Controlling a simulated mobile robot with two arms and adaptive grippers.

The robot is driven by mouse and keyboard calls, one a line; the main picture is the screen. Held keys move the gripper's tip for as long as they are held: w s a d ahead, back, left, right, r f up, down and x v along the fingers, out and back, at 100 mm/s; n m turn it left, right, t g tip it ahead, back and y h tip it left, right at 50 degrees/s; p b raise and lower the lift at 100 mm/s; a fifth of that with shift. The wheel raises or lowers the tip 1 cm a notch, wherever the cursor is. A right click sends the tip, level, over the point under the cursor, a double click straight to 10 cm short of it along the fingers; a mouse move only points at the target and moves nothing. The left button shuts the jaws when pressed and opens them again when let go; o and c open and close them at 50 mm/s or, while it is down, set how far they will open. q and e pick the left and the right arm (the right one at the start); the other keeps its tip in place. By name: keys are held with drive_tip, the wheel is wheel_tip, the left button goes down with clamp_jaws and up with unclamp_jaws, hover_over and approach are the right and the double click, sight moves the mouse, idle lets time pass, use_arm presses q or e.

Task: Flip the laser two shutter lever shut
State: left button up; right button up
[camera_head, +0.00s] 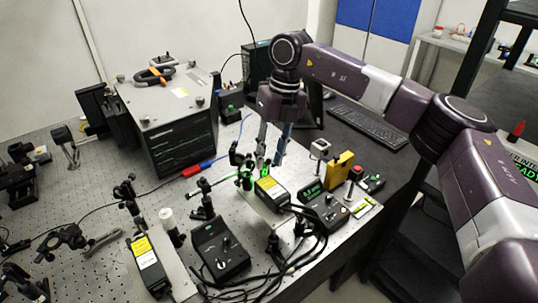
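My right gripper (271,157) points down over the bench, just behind a black laser box with a yellow label (270,187). Its two fingers show apart, with nothing clearly between them. Small dark optic mounts with green glints (244,173) stand at the front end of this laser, close to the fingertips. A shutter lever is too small to make out there, and I cannot tell whether the fingers touch anything. A second similar laser box with a yellow label (147,262) lies at the lower left. Which one is laser two cannot be read. My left gripper is out of view.
A large grey-topped spectrometer box (168,110) stands at the back left. Black cables (285,262) run in front. A keyboard (367,126) lies on the right.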

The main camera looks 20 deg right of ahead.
drive_tip(key=shift+f, duration=0.4)
drive_tip(key=shift+a+f, duration=0.1)
drive_tip(key=shift+c, duration=0.4)
clamp_jaws()
drive_tip(key=shift+s+a+f+t+h+b, duration=0.15)
drive_tip(key=shift+a+t+h+b, duration=0.25)
drive_tip(key=shift+h+b, duration=0.3)
drive_tip(key=shift+a+h, duration=0.25)
drive_tip(key=shift+h, duration=0.25)
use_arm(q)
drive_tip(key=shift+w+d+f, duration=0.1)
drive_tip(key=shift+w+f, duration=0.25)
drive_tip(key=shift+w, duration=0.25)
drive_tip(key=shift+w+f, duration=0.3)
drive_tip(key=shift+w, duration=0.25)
use_arm(e)
drive_tip(key=shift+r, duration=0.2)
drive_tip(key=shift+d, duration=0.1)
drive_tip(key=shift+o, duration=0.4)
unclamp_jaws()
